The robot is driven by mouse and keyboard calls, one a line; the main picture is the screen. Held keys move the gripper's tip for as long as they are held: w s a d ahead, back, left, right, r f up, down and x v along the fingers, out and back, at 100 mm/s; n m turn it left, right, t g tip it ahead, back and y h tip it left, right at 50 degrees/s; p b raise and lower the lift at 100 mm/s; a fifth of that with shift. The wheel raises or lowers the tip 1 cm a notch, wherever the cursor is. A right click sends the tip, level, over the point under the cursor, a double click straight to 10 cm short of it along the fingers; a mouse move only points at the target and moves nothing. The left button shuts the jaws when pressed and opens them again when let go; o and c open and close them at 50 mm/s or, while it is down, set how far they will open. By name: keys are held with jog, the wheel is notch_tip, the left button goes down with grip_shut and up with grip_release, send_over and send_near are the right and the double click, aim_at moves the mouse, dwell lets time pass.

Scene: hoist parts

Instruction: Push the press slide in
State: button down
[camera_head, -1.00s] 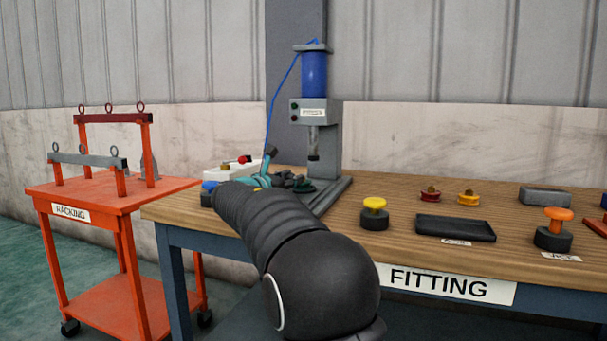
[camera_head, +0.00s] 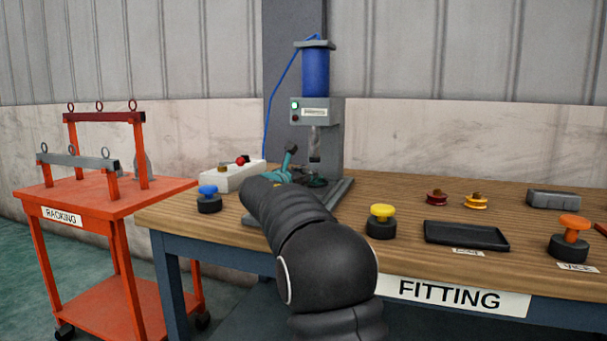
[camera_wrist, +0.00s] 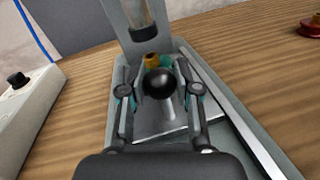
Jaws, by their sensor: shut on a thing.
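The press (camera_head: 330,135) stands at the back of the bench, with a blue cylinder on top and a lit green lamp on its front. In the wrist view, the press slide's black ball knob (camera_wrist: 158,84) sits between the fingers of my gripper (camera_wrist: 159,92), which is shut on it. A pale rod and flat metal plate (camera_wrist: 150,125) show below the knob. A brass piece (camera_wrist: 152,60) is just beyond it, under the ram. In the head view my gripper (camera_head: 290,168) is at the press base, and my arm hides most of the slide.
A white box (camera_head: 232,175) with a red knob and a blue-topped button (camera_head: 208,200) stand left of the press. A yellow-topped button (camera_head: 382,220), a black tray (camera_head: 466,235) and red and yellow pulleys are to the right. An orange cart (camera_head: 100,205) stands left of the bench.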

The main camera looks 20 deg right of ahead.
jog(key=shift+w+r, duration=0.1)
jog(key=shift+r, duration=0.05)
jog(key=c, duration=0.8)
grip_release()
jog(key=shift+d, duration=0.15)
jog(key=v, duration=1.2)
jog(key=shift+w, duration=0.1)
